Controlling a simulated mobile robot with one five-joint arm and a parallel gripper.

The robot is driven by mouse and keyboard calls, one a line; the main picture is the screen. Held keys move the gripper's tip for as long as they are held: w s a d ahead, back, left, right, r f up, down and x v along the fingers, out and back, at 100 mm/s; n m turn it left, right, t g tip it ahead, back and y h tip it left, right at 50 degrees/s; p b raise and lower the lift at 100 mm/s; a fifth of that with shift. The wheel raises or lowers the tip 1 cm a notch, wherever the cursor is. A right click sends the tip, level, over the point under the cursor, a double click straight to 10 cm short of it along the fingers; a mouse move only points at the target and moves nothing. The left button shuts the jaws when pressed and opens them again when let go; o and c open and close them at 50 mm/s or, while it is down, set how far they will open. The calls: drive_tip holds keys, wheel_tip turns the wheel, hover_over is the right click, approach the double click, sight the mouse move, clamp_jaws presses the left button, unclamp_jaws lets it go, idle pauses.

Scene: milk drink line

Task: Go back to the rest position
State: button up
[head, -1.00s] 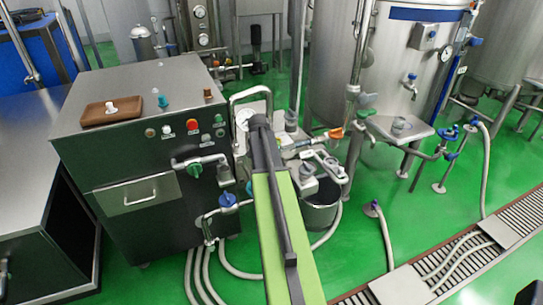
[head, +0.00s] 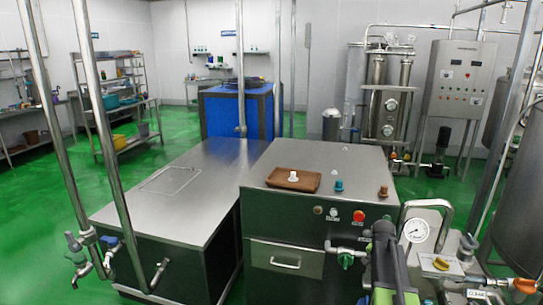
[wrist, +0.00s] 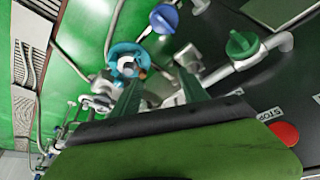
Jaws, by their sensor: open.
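My gripper (wrist: 160,88) shows in the wrist view with its two dark green fingers apart and nothing between them. Pipes, a blue valve handle (wrist: 164,18) and a green valve handle (wrist: 242,44) lie beyond the fingers; I see no contact with them. In the head view, my green and black arm rises at the bottom edge in front of the control cabinet (head: 290,226). The fingers cannot be made out there.
A brown tray (head: 283,187) with a white piece sits on the cabinet, beside a teal piece (head: 339,186). A steel bench (head: 175,205) adjoins it on the left. A pressure gauge (head: 416,230) and pipes stand close to my arm.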

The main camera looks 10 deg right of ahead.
drive_tip(key=s+a+f+n+y, duration=0.15)
drive_tip(key=a+n, duration=0.35)
drive_tip(key=a, duration=1.9)
drive_tip(key=s+a+n+g+y, duration=0.2)
drive_tip(key=s+a+n, duration=0.4)
drive_tip(key=s+a, duration=0.4)
drive_tip(key=shift+s+f+g, duration=0.15)
drive_tip(key=shift+s+g, duration=0.15)
drive_tip(key=shift+s, duration=0.35)
drive_tip(key=shift+d, duration=0.1)
